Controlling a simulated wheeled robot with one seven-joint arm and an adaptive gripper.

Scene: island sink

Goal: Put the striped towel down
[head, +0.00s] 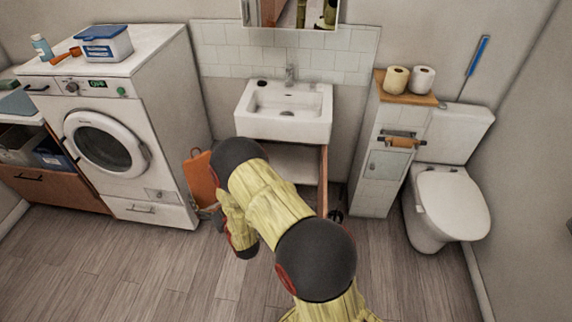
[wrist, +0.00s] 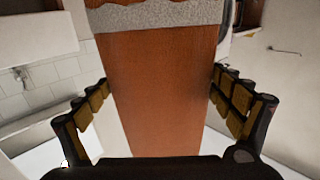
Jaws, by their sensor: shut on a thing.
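The striped towel (wrist: 158,85) is a flat orange-brown piece with a pale grey band across its far part, and it fills the middle of the wrist view. My gripper (wrist: 161,78) has its dark, yellow-padded fingers on both sides of it and is shut on it. In the head view an orange-brown piece (head: 201,177), which looks like the same towel, shows between the washing machine and the sink, left of my arm. I cannot tell whether the towel's lower end touches anything.
A washing machine (head: 135,130) stands left, with a box (head: 106,46) and a bottle (head: 41,46) on top. The white sink (head: 286,112) is above an open cabinet. A narrow cabinet (head: 372,185) and toilet (head: 447,200) stand right. The floor (head: 140,265) is clear in front.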

